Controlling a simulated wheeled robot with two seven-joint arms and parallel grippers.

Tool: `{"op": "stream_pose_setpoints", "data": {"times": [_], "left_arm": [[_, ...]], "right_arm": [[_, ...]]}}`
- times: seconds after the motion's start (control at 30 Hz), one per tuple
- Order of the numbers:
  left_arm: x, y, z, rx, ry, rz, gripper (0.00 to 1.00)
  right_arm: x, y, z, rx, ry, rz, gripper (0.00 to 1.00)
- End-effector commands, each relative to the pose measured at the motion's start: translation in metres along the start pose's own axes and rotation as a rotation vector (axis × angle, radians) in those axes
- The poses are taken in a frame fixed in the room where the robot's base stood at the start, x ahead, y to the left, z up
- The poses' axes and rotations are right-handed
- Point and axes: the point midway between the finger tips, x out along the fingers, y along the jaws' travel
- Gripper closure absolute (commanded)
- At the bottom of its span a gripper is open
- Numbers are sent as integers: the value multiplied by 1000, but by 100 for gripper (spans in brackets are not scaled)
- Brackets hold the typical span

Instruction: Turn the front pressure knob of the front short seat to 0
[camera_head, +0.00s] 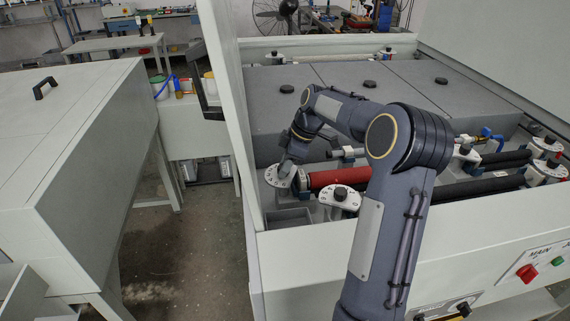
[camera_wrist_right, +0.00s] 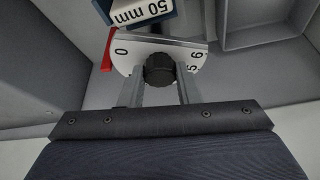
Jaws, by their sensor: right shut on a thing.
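The pressure knob is a black ribbed knob (camera_wrist_right: 160,68) on a white dial plate. The plate (camera_wrist_right: 128,58) shows a 0 at its left end and a 5 and 6 at its right end in the right wrist view. My right gripper (camera_wrist_right: 161,80) is shut on the knob, with one grey finger on each side. In the head view my right arm reaches over to the same dial plate (camera_head: 278,178) at the left end of the red roller, and the gripper hides most of the knob there. My left gripper is not in view.
A second white dial with a black knob (camera_head: 341,193) stands close to the right. The red roller (camera_head: 330,178) runs beside the dial. A blue block labelled 50 mm (camera_wrist_right: 146,12) sits just above the dial in the wrist view. The machine's front wall (camera_head: 300,262) is nearer.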

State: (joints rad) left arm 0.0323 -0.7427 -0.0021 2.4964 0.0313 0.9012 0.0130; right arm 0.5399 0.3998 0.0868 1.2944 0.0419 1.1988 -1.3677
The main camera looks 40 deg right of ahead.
Motion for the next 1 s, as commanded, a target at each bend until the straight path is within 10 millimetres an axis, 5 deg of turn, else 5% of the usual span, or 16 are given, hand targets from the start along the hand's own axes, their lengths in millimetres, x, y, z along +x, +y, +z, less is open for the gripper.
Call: {"op": "stream_pose_setpoints", "data": {"times": [0.5,1.0], "left_arm": [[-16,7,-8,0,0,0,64],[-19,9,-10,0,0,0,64]], "right_arm": [[-2,2,-1,-362,-2,-148,93],[0,3,0,-460,-3,-187,93]]}}
